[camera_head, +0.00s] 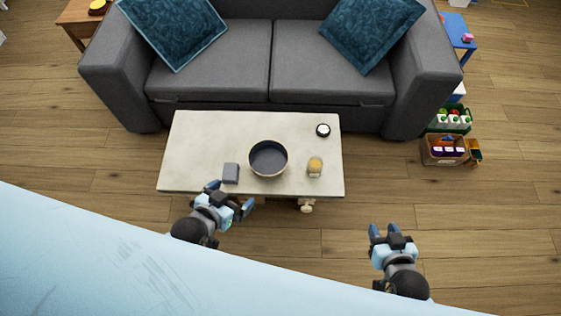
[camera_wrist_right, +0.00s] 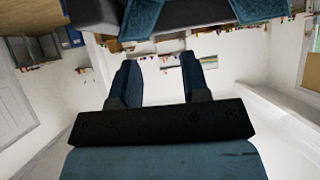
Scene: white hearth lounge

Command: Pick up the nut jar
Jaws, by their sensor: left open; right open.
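A small jar with tan contents, which looks like the nut jar (camera_head: 315,167), stands upright on the right part of the pale coffee table (camera_head: 200,130). My left gripper (camera_head: 230,196) is open and empty at the table's front edge, left of the jar and near a small grey box. My right gripper (camera_head: 391,230) is open and empty over the floor, right of and nearer than the jar. In the right wrist view its two fingers (camera_wrist_right: 160,82) stand apart with nothing between them. The jar is not visible in that view.
A dark bowl (camera_head: 268,158) stands left of the jar. A small grey box (camera_head: 231,172) lies near the front edge. A round black-and-white item (camera_head: 323,130) is behind the jar. A grey sofa (camera_head: 270,60) stands behind the table. Crates (camera_head: 445,150) sit on the right floor.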

